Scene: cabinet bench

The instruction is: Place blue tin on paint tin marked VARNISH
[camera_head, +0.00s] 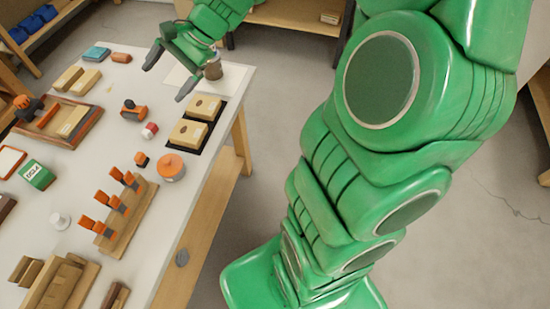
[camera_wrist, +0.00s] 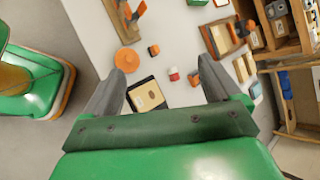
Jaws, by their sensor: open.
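My gripper (camera_head: 170,72) is open and empty above the far right end of the bench; its two fingers also show in the wrist view (camera_wrist: 160,72). I cannot make out a blue tin on the bench. No VARNISH marking is readable in either view. A small brown can (camera_head: 213,68) stands near the right edge of the bench, just right of my gripper and partly hidden by it. A round orange lidded pot (camera_head: 171,167) stands near the bench's right edge and shows in the wrist view (camera_wrist: 127,60).
Tan boxes on a black tray (camera_head: 190,132) lie in front of my gripper. A red-and-white piece (camera_head: 150,130), a wooden rack with orange-handled tools (camera_head: 130,215) and a labelled green box (camera_head: 37,175) stand nearby. Blue bins (camera_head: 20,33) sit on a far shelf.

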